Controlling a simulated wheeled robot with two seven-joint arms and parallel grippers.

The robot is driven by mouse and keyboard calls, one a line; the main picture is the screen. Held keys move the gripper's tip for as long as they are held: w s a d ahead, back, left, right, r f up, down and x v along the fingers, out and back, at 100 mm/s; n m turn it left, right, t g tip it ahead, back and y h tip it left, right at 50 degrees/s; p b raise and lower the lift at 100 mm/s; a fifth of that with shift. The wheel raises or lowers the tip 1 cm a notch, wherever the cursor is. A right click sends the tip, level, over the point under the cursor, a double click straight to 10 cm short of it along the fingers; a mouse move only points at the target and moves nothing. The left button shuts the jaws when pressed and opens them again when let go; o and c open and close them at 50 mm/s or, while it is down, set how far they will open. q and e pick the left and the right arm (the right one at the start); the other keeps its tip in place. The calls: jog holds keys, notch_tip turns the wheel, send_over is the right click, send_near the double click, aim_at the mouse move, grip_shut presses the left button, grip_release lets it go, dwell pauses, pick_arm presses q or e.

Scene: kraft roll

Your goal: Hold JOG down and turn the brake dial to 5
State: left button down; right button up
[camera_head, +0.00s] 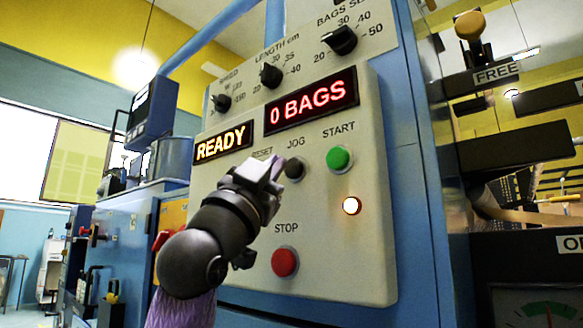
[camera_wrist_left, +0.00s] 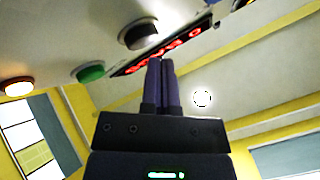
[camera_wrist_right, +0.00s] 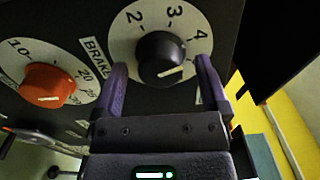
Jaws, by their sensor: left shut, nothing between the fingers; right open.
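The black JOG button (camera_head: 294,168) is on the pale panel between RESET and START. My left gripper (camera_head: 275,172) is shut and empty, its fingertips just beside JOG. In the left wrist view its fingers (camera_wrist_left: 160,75) point at the panel near a dark round button (camera_wrist_left: 138,34); I cannot tell whether they touch it. The black brake dial (camera_wrist_right: 160,57) sits on a white scale showing 2, 3 and 4. Its white pointer line is at the lower right. My right gripper (camera_wrist_right: 160,85) is open, with a finger on either side of the dial; contact is unclear.
The green START button (camera_head: 339,158) is right of JOG, and the red STOP button (camera_head: 285,262) is below. Displays read READY (camera_head: 223,147) and 0 BAGS (camera_head: 311,105). A white lamp (camera_head: 352,206) is lit. An orange knob (camera_wrist_right: 48,84) is left of the brake dial.

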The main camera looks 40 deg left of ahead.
pick_arm(q)
jog(key=shift+w, duration=0.15)
dwell(0.5)
jog(key=shift+w, duration=0.25)
